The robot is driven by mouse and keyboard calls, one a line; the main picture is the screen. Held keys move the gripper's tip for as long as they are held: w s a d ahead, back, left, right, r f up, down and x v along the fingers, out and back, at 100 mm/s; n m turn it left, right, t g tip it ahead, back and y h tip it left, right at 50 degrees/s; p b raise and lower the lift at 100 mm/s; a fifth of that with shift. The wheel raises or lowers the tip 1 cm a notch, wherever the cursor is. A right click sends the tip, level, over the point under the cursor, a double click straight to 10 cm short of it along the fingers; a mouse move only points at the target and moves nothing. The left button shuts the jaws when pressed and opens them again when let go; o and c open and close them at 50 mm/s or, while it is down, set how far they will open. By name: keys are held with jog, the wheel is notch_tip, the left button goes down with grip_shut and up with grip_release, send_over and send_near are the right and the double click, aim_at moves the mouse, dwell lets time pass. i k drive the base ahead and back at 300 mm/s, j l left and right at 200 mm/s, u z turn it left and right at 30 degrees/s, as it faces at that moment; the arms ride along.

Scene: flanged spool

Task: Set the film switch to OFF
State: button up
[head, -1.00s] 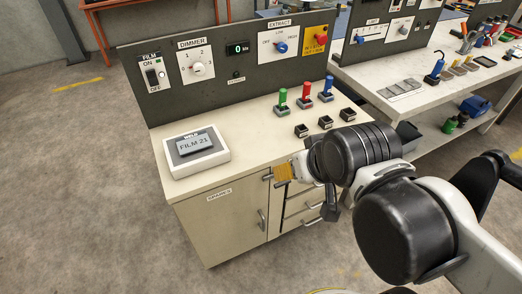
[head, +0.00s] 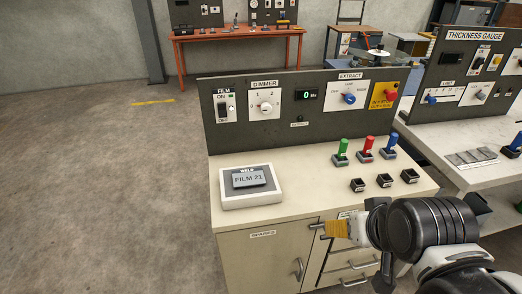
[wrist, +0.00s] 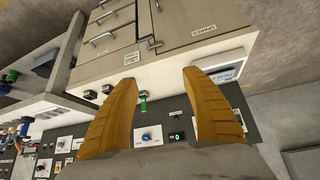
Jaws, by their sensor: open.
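The film switch (head: 223,108) is a black rocker on a white plate at the left end of the dark upright panel (head: 240,138) in the head view. ON is printed above it and OFF below it. I cannot make out the switch in the wrist view.
The dimmer knob (head: 265,106) sits just right of the switch. A grey-white box (head: 251,197) labelled FILM 21 lies on the bench below it. Green (head: 342,152), red (head: 366,148) and blue (head: 388,145) levers stand to the right. Floor at the left is clear.

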aim_at(221, 107)
jog(key=i+j, duration=0.2)
jog(key=j, duration=0.15)
jog(key=i+j+z, duration=0.15)
jog(key=i+j, duration=0.3)
jog(key=j, duration=0.25)
